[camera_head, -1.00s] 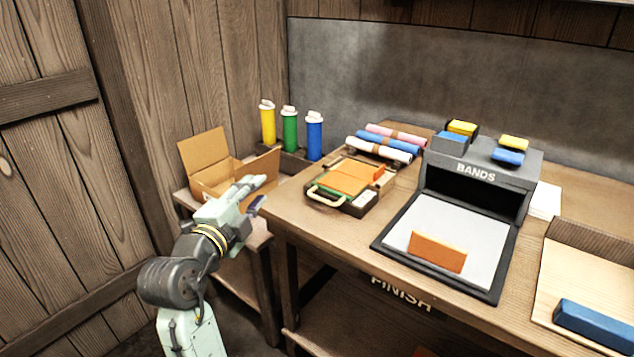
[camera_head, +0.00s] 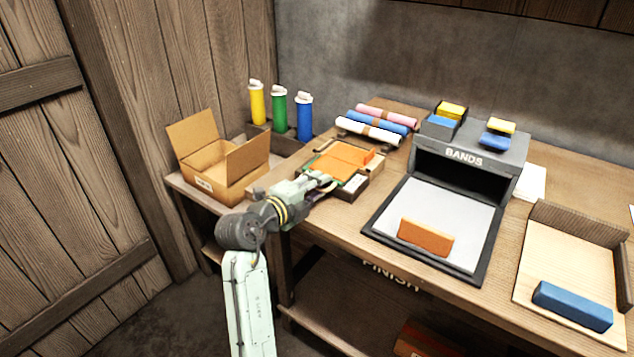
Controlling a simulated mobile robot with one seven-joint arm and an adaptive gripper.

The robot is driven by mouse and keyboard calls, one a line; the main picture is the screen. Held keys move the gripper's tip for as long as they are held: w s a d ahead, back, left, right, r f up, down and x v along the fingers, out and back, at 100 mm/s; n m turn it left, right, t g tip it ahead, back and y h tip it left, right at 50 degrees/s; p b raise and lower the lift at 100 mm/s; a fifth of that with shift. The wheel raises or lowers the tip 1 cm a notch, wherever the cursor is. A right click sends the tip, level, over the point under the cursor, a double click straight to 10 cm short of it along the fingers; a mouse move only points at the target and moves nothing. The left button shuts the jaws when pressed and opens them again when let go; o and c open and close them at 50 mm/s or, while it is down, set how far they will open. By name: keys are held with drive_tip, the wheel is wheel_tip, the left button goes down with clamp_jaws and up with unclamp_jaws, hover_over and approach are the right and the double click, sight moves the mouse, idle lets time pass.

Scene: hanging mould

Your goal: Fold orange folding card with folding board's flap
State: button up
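The orange folding card (camera_head: 338,158) lies on the folding board (camera_head: 371,174), a small tan and dark board at the table's left front edge. An upright orange piece shows at the card's right side. My gripper (camera_head: 325,182) is at the near left side of the board, where the beige flap handle showed before. My gripper and arm hide that handle and the board's front left part. The fingers are too small and too covered to tell whether they are open, shut or holding the handle.
An open cardboard box (camera_head: 215,165) stands left of the table. Yellow, green and blue bottles (camera_head: 279,112) and rolled sheets (camera_head: 378,124) are behind the board. Right of it are the BANDS station (camera_head: 468,150) with an orange block (camera_head: 426,237), and a wooden tray (camera_head: 568,260) with a blue block (camera_head: 572,306).

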drive_tip(key=shift+w+d, duration=0.15)
drive_tip(key=shift+w, duration=0.05)
clamp_jaws()
idle(0.3)
idle(0.5)
